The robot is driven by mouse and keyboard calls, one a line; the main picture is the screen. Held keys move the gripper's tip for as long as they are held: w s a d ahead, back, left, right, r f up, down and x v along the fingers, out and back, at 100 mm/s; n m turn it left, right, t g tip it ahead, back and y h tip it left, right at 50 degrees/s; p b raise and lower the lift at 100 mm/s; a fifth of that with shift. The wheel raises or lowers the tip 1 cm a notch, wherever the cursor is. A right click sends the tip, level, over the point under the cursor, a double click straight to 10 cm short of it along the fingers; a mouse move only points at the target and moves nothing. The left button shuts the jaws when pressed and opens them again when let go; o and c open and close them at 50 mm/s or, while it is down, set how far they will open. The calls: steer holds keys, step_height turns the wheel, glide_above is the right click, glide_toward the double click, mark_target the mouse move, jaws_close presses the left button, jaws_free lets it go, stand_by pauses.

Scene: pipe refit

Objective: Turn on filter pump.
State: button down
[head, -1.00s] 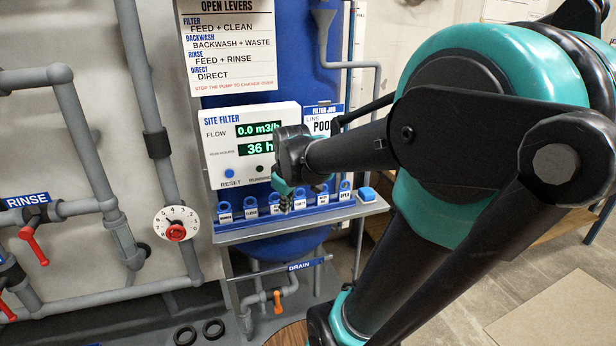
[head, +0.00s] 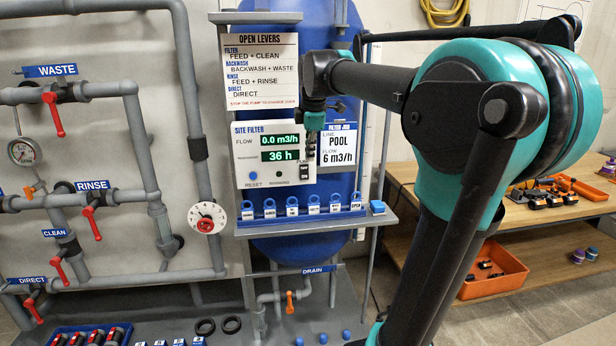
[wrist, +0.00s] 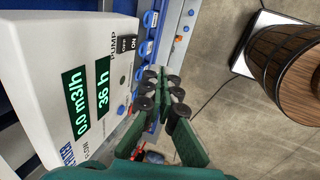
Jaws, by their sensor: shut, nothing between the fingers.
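The white SITE FILTER control box (head: 243,155) hangs in front of the blue tank. Its green display (head: 280,148) reads 0.0 m3/h and 36 h. A small black pump switch (head: 304,171) sits at its lower right, also seen in the wrist view (wrist: 129,43) with OFF and ON markings; which way it is set is hard to tell. The running lamp (head: 279,177) looks dark. My gripper (head: 310,152) is shut and empty, pointing down before the box's right part, just above the switch in the head view. In the wrist view, its fingertips (wrist: 162,80) appear apart from the switch.
A blue reset button (head: 253,176) is on the same box. A shelf (head: 330,222) with several blue tags juts out below. Pipes with red levers (head: 54,114) and a red-centred dial (head: 207,219) are left. A workbench (head: 550,207) stands right.

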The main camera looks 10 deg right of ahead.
mark_target(308, 178)
steer(key=shift+f, duration=0.1)
steer(key=w+f, duration=0.7)
steer(key=f, duration=0.2)
steer(key=shift+w+f, duration=0.15)
steer(key=shift+f, duration=0.25)
